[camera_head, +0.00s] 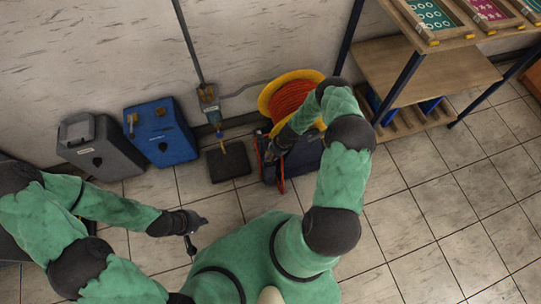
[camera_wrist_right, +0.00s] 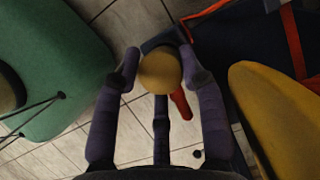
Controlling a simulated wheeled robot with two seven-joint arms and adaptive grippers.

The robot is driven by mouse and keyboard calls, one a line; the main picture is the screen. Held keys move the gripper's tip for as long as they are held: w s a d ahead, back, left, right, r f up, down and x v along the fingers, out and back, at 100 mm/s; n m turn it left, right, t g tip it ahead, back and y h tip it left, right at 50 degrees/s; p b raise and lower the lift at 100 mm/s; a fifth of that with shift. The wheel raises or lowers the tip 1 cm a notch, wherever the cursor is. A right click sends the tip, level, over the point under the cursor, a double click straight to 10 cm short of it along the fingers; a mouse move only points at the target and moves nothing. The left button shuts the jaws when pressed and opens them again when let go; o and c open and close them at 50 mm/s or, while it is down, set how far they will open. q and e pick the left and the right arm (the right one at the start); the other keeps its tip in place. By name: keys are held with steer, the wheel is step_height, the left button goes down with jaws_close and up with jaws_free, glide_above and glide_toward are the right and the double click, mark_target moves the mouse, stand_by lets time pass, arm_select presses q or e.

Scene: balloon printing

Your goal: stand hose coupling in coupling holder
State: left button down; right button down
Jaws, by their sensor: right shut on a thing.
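My right gripper (camera_wrist_right: 160,75) is shut on a round, brass-coloured end, which looks like the hose coupling (camera_wrist_right: 159,73). A short red-orange piece (camera_wrist_right: 180,103) shows just past it, perhaps its hose. In the head view my right gripper (camera_head: 274,151) is dark and small, beside the hose reel, and hides most of what it holds. A dark square plate (camera_head: 238,168) with a brass-coloured upright lies on the floor left of it; I cannot tell whether this is the coupling holder. My left gripper (camera_head: 198,235) is empty above the floor tiles, its fingers apart.
A yellow reel (camera_head: 268,92) of orange hose stands against the wall. A blue box (camera_head: 160,133) and a grey box (camera_head: 98,150) stand at left. A wooden shelf unit (camera_head: 425,70) stands at right. The tiled floor at right is clear.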

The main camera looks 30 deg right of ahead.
steer(key=shift+f, duration=0.6)
stand_by(0.9)
steer(key=c, duration=0.6)
jaws_free()
steer(key=shift+c, duration=0.2)
steer(key=v, duration=1.2)
